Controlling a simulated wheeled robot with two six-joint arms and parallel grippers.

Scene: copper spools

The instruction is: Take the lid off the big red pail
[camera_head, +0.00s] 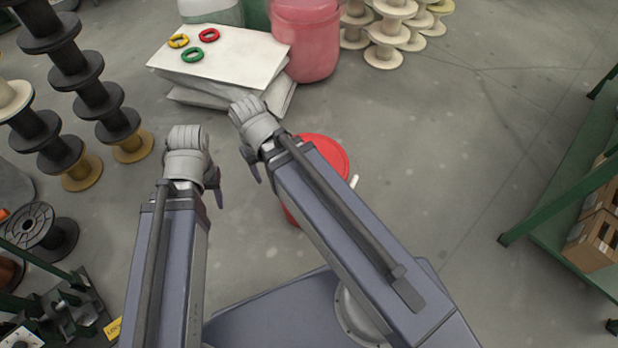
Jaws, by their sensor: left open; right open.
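A red pail with a red lid (334,152) stands on the floor near the middle. My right arm crosses over it and hides much of it. A small white piece, perhaps its handle grip, shows at its right side. The lid seems to be on the pail. My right gripper (252,168) is open, above the floor just left of the pail, apart from it. My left gripper (214,192) is open and farther left, above bare floor. Both point down, and their fingers are partly hidden by the wrists. Neither holds anything that I can see.
A larger pinkish-red container (306,42) stands at the back beside stacked white slabs (235,58) bearing three coloured rings. Dark spool stacks (75,65) stand at left, pale spools (385,35) at the back. A green shelf (560,175) with boxes is at right. The floor right of the pail is clear.

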